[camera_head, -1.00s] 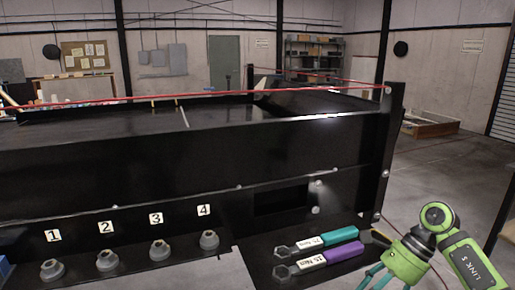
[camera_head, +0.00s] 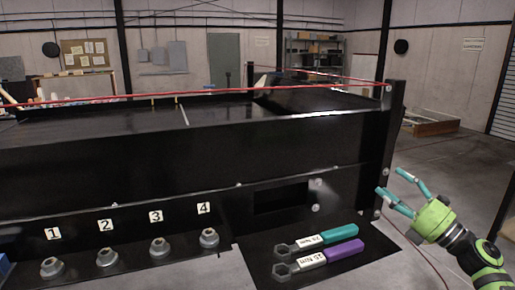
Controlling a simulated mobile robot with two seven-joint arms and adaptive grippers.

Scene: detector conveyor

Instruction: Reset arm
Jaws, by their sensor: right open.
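My right gripper (camera_head: 395,188) is at the right of the head view, beside the black conveyor's right post. Its two teal fingers point up and left, apart and empty. Its green wrist and arm (camera_head: 462,246) come in from the lower right. A teal-handled wrench (camera_head: 338,234) and a purple-handled wrench (camera_head: 342,253) lie side by side on a black mat (camera_head: 250,238), to the left of and below the gripper, apart from it. My left gripper does not show.
The black conveyor (camera_head: 180,143) fills the middle and left, with red cords (camera_head: 190,93) along its top. Several grey nuts (camera_head: 160,249) stand along its front ledge under labels 1 to 4. Open floor (camera_head: 445,175) lies at the right, with a wooden crate (camera_head: 428,124) further back.

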